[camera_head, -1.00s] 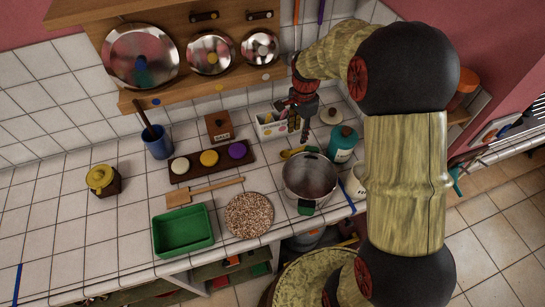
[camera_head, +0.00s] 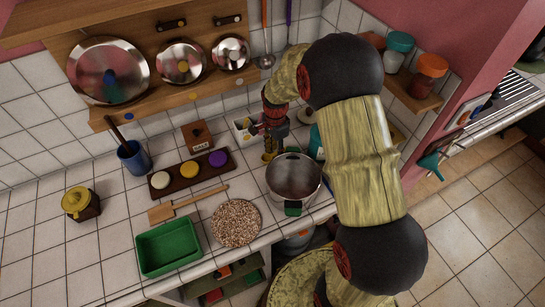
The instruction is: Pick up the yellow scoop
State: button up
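The yellow scoop (camera_head: 268,157) shows as a small yellow patch on the white tiled counter, behind the steel pot and just left of its far rim. My gripper (camera_head: 271,147) points down right over it, its dark fingers at or just above the scoop. The fingers and the pot hide most of the scoop. The fingers are too small and dark to tell whether they are open, shut or touching it.
The steel pot (camera_head: 293,178) stands close in front of my gripper. A white box (camera_head: 242,127) and a salt box (camera_head: 198,137) are behind and left. A teal canister (camera_head: 316,143) stands right, partly behind my arm.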

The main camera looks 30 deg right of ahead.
aim_at(275, 153)
jog(key=shift+r, duration=0.1)
jog(key=shift+c, duration=0.2)
grip_shut()
dwell(0.4)
notch_tip(275, 153, up, 10)
jog(key=p, duration=0.2)
